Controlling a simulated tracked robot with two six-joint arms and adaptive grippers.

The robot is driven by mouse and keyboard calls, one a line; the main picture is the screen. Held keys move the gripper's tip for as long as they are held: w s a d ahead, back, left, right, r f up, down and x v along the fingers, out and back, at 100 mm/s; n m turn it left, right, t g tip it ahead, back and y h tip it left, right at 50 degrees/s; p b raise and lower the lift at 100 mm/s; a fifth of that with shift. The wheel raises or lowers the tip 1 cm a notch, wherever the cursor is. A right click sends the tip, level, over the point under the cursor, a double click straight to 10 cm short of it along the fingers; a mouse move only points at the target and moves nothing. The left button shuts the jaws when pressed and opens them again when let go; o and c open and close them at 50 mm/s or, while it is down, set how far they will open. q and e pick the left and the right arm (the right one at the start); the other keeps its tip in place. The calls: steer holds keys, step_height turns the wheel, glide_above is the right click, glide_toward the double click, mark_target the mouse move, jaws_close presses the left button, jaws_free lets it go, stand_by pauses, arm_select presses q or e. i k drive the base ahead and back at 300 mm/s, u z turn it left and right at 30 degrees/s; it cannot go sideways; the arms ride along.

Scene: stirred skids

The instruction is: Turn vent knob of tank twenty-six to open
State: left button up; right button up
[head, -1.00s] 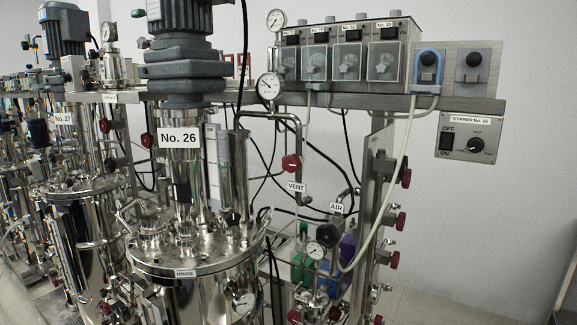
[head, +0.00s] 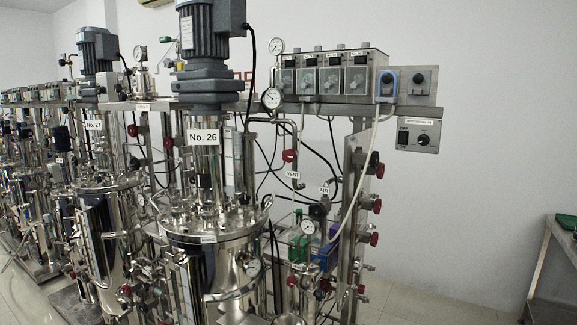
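Tank No. 26 (head: 215,262) stands left of centre in the head view, a shiny steel vessel with a grey motor above and a "No. 26" label (head: 203,137). The red vent knob (head: 290,156) sits on a steel pipe to the right of the tank's column. The "VENT" label (head: 293,175) hangs just below it. The knob is too small to tell whether it is open or closed. Neither of my grippers shows in the view.
The "AIR" label (head: 324,190) and a dark knob (head: 319,211) are lower right of the vent. Red valve knobs (head: 376,205) line the right post. A control box row (head: 325,72) is above. Tank No. 27 (head: 110,235) stands left. Open floor (head: 420,300) and a metal table (head: 552,265) lie right.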

mark_target(288, 156)
steer(key=u, duration=0.2)
steer(key=k, duration=0.25)
steer(key=u, duration=0.85)
steer(key=i, duration=0.25)
steer(key=u, duration=0.75)
steer(key=i, duration=1.45)
steer(key=z, duration=1.85)
steer(key=i, duration=0.5)
steer(key=u, duration=0.2)
